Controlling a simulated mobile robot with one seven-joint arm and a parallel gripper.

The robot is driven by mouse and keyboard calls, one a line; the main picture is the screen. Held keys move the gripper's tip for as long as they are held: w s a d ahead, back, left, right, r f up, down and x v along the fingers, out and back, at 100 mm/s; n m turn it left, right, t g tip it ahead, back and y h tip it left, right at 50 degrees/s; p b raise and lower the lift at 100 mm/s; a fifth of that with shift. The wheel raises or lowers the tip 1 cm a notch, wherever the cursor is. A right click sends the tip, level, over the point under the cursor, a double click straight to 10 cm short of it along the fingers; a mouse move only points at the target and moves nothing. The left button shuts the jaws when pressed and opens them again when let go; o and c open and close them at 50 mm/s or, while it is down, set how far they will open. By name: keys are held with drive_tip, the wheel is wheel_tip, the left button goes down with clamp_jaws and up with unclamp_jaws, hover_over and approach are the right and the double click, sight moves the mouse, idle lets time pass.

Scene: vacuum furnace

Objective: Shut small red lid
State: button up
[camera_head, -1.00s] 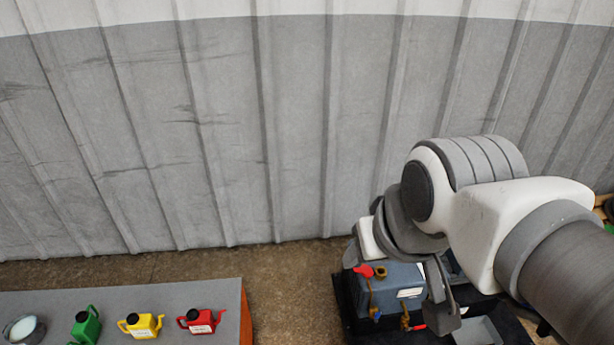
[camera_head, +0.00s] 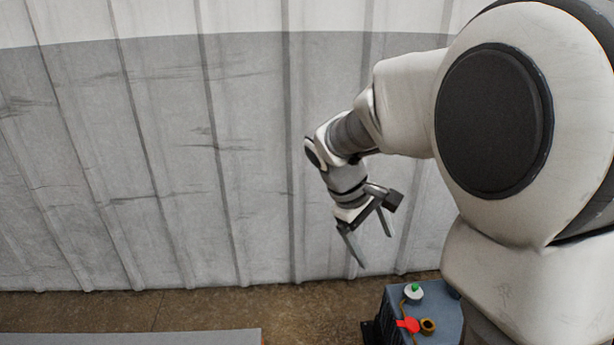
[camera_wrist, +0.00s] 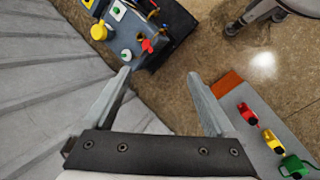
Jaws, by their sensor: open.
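The small red lid (camera_head: 408,325) stands open beside a round brass filler neck (camera_head: 428,326) on top of a blue-grey machine (camera_head: 440,300). In the wrist view the red lid (camera_wrist: 147,46) shows beyond the fingertips, a little left of the middle. My gripper (camera_head: 375,250) is open and empty, with its fingers pointing down. It is in the air above and left of the machine, apart from the lid. Both fingers also show in the wrist view (camera_wrist: 158,74), spread wide with nothing between them.
A white cap with a green top (camera_head: 413,292) sits behind the red lid. A ribbed grey wall (camera_head: 250,160) is behind. Bare floor lies between table and machine.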

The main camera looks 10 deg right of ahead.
drive_tip(key=w+d+f+n+g+h+b, duration=0.1)
drive_tip(key=w+f+n+h+b, duration=0.3)
drive_tip(key=f, duration=0.7)
drive_tip(key=w+d+f+n+g+h+b, duration=0.1)
drive_tip(key=w+d+f+n+b, duration=0.15)
drive_tip(key=w+f, duration=0.7)
drive_tip(key=n+t+h+b, duration=0.1)
drive_tip(key=n+h+b, duration=0.3)
drive_tip(key=n+b, duration=0.15)
approach(397, 323)
drive_tip(key=shift+m, duration=0.4)
drive_tip(key=b+x, duration=0.4)
drive_tip(key=x, duration=0.7)
drive_tip(key=shift+c, duration=0.2)
clamp_jaws()
